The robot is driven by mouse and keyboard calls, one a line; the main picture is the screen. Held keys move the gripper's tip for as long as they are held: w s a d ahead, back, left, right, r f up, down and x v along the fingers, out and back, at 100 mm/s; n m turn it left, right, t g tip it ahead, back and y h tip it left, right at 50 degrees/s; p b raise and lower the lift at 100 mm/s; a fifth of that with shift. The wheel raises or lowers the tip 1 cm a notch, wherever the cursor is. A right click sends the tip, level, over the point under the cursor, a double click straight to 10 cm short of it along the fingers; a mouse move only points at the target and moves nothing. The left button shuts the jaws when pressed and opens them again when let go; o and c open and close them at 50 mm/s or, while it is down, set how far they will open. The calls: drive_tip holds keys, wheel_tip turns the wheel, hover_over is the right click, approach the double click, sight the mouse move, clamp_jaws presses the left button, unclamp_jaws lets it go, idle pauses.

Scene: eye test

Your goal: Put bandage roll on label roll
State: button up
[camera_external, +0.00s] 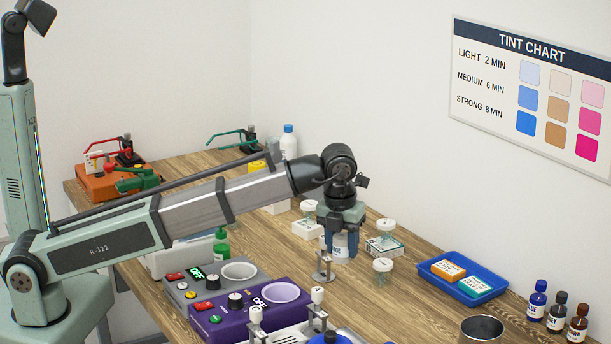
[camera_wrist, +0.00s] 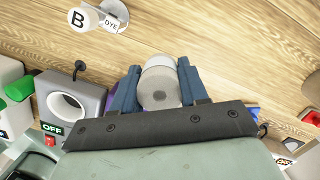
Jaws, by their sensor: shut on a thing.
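My gripper (camera_external: 341,240) hangs over the middle of the table, pointing down, with its blue fingers shut on a white cylindrical thing (camera_external: 341,246). I cannot make out the label roll for certain.
Small white-lidded jars (camera_external: 383,265) stand around the gripper, some on boxes. A metal stand (camera_external: 323,266) is close in front. Grey (camera_external: 208,284) and purple (camera_external: 262,308) devices stand front left. A blue tray (camera_external: 494,291) with two small boxes and several bottles (camera_external: 536,300) are right.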

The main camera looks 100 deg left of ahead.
drive_tip(key=s+a+r+n, duration=0.1)
drive_tip(key=s+a+n, duration=0.2)
drive_tip(key=a, duration=1.7)
wheel_tip(320, 180, up, 2)
drive_tip(key=n+g, duration=0.2)
drive_tip(key=n, duration=0.6)
hover_over(256, 162)
drive_tip(key=d, duration=0.1)
drive_tip(key=shift+h, duration=0.3)
drive_tip(key=shift+w+f, duration=0.2)
drive_tip(key=shift+f, duration=4.3)
drive_tip(key=shift+f, duration=0.1)
drive_tip(key=o, duration=1)
drive_tip(key=r, duration=0.8)
drive_tip(key=w+d+r, duration=0.1)
drive_tip(key=r, duration=0.3)
drive_tip(key=shift+w+d+r, duration=0.1)
